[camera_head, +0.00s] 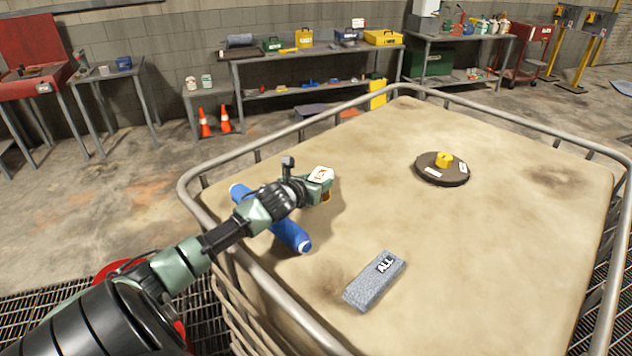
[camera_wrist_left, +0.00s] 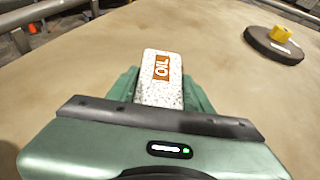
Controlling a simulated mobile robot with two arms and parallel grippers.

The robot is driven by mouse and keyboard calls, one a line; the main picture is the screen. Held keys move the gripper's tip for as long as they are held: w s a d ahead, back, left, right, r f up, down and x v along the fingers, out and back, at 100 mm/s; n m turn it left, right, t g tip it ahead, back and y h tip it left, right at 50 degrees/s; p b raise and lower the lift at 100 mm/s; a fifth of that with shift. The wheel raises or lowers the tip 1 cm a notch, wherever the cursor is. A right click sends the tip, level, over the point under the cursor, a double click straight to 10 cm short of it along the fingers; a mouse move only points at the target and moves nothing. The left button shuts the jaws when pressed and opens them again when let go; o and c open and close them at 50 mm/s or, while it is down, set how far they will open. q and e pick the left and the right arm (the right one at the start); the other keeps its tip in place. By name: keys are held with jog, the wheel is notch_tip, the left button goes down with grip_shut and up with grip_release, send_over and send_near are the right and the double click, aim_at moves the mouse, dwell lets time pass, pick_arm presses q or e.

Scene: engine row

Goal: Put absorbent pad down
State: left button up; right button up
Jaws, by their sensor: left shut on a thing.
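A white speckled pad with an orange OIL label (camera_wrist_left: 161,77) is held between the fingers of my left gripper (camera_wrist_left: 160,92). In the head view the pad (camera_head: 321,174) shows at the end of my left gripper (camera_head: 318,188), over the left part of the tan tank top (camera_head: 480,240). I cannot tell whether the pad touches the surface. A grey pad marked ALL (camera_head: 374,280) lies flat near the front. A blue roll-shaped thing (camera_head: 291,236) lies partly hidden under my left arm. My right gripper is not in view.
A dark round lid with a yellow cap (camera_head: 442,168) sits at the back right of the tank top; it also shows in the left wrist view (camera_wrist_left: 274,45). A metal rail (camera_head: 243,151) runs around the top. The middle is clear.

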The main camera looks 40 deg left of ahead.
pick_arm(q)
jog(key=shift+f, duration=0.5)
jog(key=o, duration=1.3)
jog(key=shift+f, duration=0.1)
jog(key=shift+o, duration=0.2)
jog(key=shift+r, duration=0.2)
jog(key=shift+s+d, duration=0.1)
jog(key=shift+s, duration=0.2)
jog(key=b+v, duration=0.2)
jog(key=v, duration=0.7)
jog(key=shift+s+r, duration=0.15)
jog(key=shift+s, duration=0.1)
jog(key=shift+b+v, duration=0.35)
jog(key=shift+v, duration=0.6)
jog(key=shift+w+r, duration=0.1)
